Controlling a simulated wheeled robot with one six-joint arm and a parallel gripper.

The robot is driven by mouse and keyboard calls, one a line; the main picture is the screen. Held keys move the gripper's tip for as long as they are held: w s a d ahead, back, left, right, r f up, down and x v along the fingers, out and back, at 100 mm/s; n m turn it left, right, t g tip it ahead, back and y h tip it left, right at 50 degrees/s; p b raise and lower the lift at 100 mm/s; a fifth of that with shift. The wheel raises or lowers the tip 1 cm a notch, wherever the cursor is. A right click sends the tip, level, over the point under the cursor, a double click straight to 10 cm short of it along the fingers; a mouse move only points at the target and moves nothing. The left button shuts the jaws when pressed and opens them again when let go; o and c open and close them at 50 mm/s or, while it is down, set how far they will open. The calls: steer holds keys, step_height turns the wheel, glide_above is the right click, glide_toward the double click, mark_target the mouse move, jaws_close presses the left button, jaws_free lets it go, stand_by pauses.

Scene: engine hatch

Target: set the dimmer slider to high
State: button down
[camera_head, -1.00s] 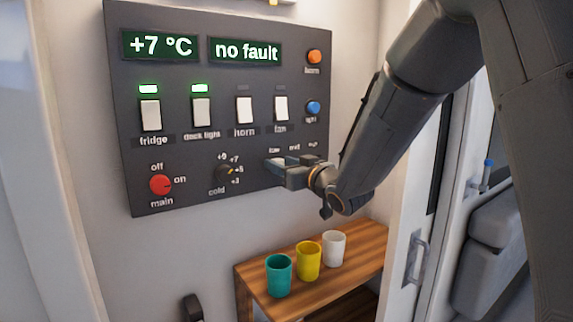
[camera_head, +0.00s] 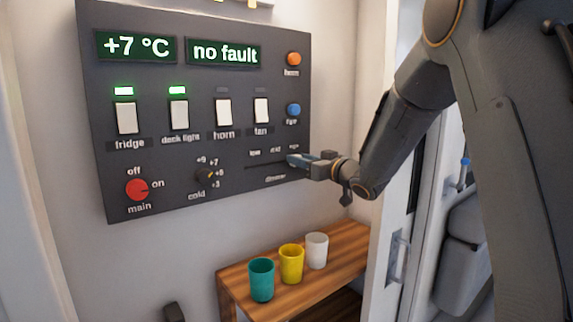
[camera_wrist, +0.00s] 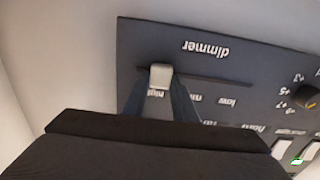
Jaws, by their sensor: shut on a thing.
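The dimmer slider is at the lower right of the dark panel. Its pale knob (camera_wrist: 160,76) shows in the wrist view at one end of the track, beside the "high" label. My gripper (camera_wrist: 158,98) is shut on the knob, with one finger on each side of it. In the head view my gripper (camera_head: 294,160) is at the right end of the dimmer track (camera_head: 262,164), by the rightmost label. The "low" and "mid" stretch of the track is bare. The knob itself is hidden by my fingers in the head view.
Above the slider are rocker switches, such as the fan switch (camera_head: 261,110), and a blue button (camera_head: 293,110). The cold dial (camera_head: 208,175) and red main knob (camera_head: 137,189) are to the left. Teal, yellow and white cups (camera_head: 317,250) stand on a wooden shelf (camera_head: 345,256) below.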

steer(key=shift+w+d+r, duration=0.15)
steer(key=shift+w+d, duration=0.1)
steer(key=shift+d, duration=0.2)
steer(key=c, duration=1.6)
jaws_free()
steer(key=shift+w+d, duration=0.1)
steer(key=shift+d, duration=0.05)
steer(key=shift+o, duration=0.8)
steer(key=shift+d, duration=0.1)
steer(key=b+v, duration=0.2)
steer(key=v, duration=0.5)
steer(key=shift+s, duration=0.35)
steer(key=shift+d, duration=0.1)
